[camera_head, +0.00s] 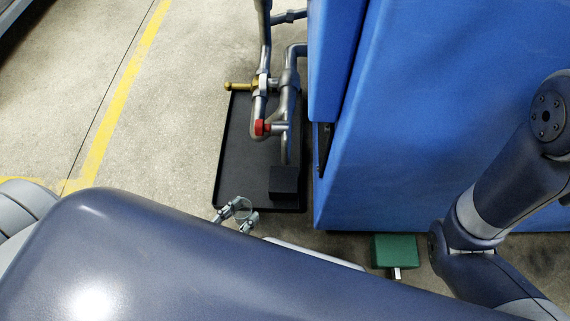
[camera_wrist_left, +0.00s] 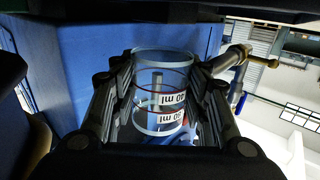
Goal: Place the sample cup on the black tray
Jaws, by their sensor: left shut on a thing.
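The sample cup (camera_wrist_left: 152,100) is a clear cylinder with red rings and white volume labels, seen in the left wrist view between my fingers. My left gripper (camera_head: 238,211) is shut on it, and its fingers (camera_wrist_left: 163,98) flank the cup on both sides. In the head view the cup (camera_head: 243,210) is a small clear shape at the fingertips. The black tray (camera_head: 234,150) lies on the floor beside the blue machine. The gripper and cup show at the tray's near left edge; their height above it is hard to tell. My right gripper is out of view.
Grey pipes with a red fitting (camera_head: 262,127) and a brass handle (camera_head: 240,86) stand over the tray. A black block (camera_head: 284,181) sits at its near right corner. The blue machine (camera_head: 400,130) walls off the right. A green block (camera_head: 394,250) lies near its base.

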